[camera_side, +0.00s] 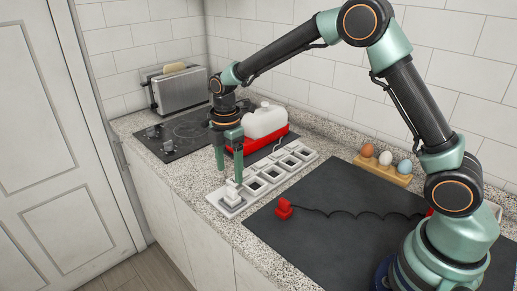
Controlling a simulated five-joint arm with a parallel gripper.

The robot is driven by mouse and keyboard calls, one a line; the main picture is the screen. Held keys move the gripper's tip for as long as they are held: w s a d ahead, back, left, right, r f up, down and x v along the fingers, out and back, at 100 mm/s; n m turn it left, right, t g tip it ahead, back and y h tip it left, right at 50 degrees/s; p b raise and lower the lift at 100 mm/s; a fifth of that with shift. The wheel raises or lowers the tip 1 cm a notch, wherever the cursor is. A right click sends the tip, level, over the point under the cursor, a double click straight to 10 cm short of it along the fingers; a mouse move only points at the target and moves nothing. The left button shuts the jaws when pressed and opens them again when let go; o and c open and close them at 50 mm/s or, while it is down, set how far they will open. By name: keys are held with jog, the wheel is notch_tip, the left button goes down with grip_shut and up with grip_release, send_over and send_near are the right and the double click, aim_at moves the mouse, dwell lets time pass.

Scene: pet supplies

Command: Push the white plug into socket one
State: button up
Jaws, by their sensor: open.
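A long white socket strip (280,179) lies on the speckled counter, with several dark square sockets in a row. The white plug (231,193) stands upright at the strip's near-left end, on or in the end socket. I cannot tell how deep it sits. My gripper (229,174) points down just above the plug with its two green fingers spread. The fingertips are close to the plug's top, and I cannot tell whether they touch it. Nothing shows between the fingers. A red plug (284,208) with a dark cable lies on the dark mat (330,243), right of the strip.
A white container (265,121) in a red tray (286,133) stands behind the strip. A black cooktop (171,133) and a toaster (181,91) are at the back left. A wooden egg holder (383,171) is by the wall. The counter's front edge runs close to the strip.

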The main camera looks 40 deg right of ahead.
aim_at(232, 188)
jog(key=shift+s+f, duration=0.1)
jog(key=shift+f, duration=2.85)
grip_shut()
